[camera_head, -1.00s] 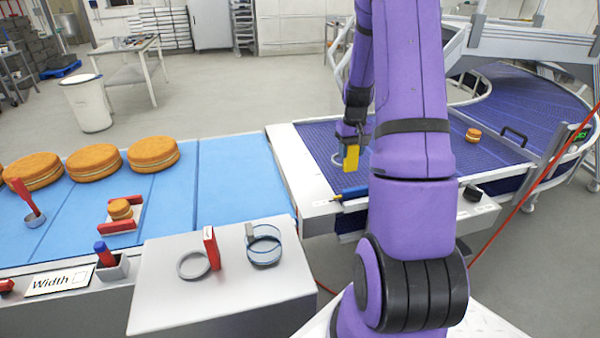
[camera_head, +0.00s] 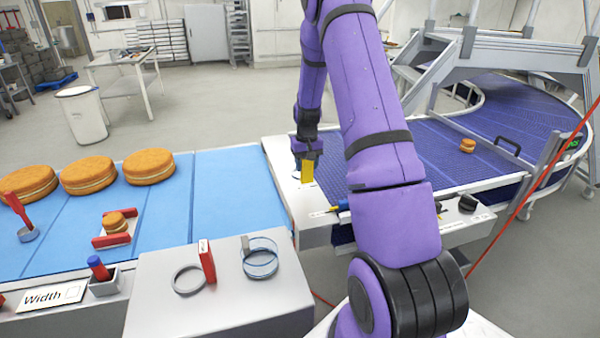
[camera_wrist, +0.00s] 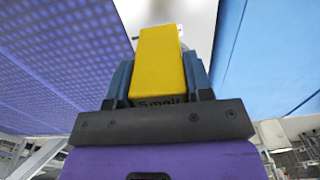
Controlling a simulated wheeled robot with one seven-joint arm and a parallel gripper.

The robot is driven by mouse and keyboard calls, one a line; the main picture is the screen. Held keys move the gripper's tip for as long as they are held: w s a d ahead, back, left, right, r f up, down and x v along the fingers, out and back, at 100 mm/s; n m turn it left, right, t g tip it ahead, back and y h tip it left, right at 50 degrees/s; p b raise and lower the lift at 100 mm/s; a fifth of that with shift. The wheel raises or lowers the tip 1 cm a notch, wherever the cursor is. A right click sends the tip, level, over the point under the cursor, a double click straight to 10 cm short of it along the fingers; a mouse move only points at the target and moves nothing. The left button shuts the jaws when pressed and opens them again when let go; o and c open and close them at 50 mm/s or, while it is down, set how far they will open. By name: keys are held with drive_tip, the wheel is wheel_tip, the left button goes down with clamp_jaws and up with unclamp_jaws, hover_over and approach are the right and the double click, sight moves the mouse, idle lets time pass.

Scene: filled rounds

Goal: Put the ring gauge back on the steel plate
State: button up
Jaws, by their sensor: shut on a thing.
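My gripper (camera_head: 305,158) is shut on the yellow handle (camera_head: 308,173) of a ring gauge, above the pale metal strip (camera_head: 283,160) between the two belts. In the wrist view the handle (camera_wrist: 160,65) sits between the jaws, with "Small" on its near end. Its ring is not clearly visible now. A grey steel plate (camera_head: 220,305) at the front carries a ring gauge with a red handle (camera_head: 207,262) and a grey ring (camera_head: 188,281). Beside it lies a ring gauge with a blue-edged ring (camera_head: 261,265) and a grey handle. My gripper is beyond this plate, apart from it.
The light blue belt (camera_head: 232,197) at left carries several large orange-brown rounds (camera_head: 150,167) and a small round between red blocks (camera_head: 115,223). The purple-blue belt (camera_head: 445,150) at right carries one small round (camera_head: 468,146). A blue-and-yellow tool (camera_head: 340,206) lies at the strip's front edge.

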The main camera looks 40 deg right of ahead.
drive_tip(key=shift+w+a, duration=0.35)
drive_tip(key=shift+w, duration=0.5)
drive_tip(key=shift+w+a+f, duration=0.1)
drive_tip(key=shift+w+f, duration=0.05)
drive_tip(key=shift+f, duration=0.8)
drive_tip(key=shift+w+f, duration=0.1)
drive_tip(key=shift+f, duration=0.8)
drive_tip(key=shift+f, duration=0.1)
drive_tip(key=o, duration=0.9)
drive_tip(key=shift+o, duration=0.2)
